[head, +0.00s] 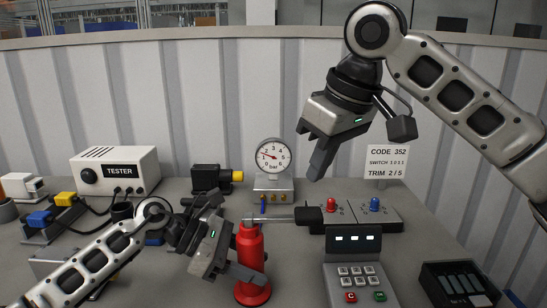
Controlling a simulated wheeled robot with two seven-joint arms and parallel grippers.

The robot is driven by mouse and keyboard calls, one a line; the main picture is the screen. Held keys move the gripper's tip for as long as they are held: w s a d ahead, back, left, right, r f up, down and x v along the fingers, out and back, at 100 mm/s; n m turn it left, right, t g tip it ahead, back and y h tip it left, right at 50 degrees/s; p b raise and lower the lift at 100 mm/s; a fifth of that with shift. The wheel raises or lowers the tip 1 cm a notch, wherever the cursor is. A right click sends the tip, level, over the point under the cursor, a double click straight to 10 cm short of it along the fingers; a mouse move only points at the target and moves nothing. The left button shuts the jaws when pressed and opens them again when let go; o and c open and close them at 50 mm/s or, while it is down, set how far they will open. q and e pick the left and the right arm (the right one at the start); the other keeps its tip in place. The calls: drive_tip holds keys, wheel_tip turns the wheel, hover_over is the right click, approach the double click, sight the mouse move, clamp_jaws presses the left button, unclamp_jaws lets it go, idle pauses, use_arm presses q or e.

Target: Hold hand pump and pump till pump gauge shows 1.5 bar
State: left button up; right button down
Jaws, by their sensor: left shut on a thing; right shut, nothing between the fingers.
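The red hand pump (251,247) stands upright on its round base in the middle of the table. Its metal lever runs to the right, about level, and ends in a black grip (309,217). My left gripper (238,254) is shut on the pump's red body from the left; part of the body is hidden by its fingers. The round pump gauge (273,156) stands behind the pump; its red needle points left, near 1, and the exact reading is too small to tell. My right gripper (315,174) is shut and empty, above the black grip and apart from it.
A white tester box (116,172) and a black-and-yellow motor (212,178) stand at the back left. A panel with red and blue switches (360,208), a keypad console (356,283) and a code sign (386,161) are on the right. A black tray (458,284) lies front right.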

idle(0.3)
use_arm(q)
drive_tip(key=o, duration=1.1)
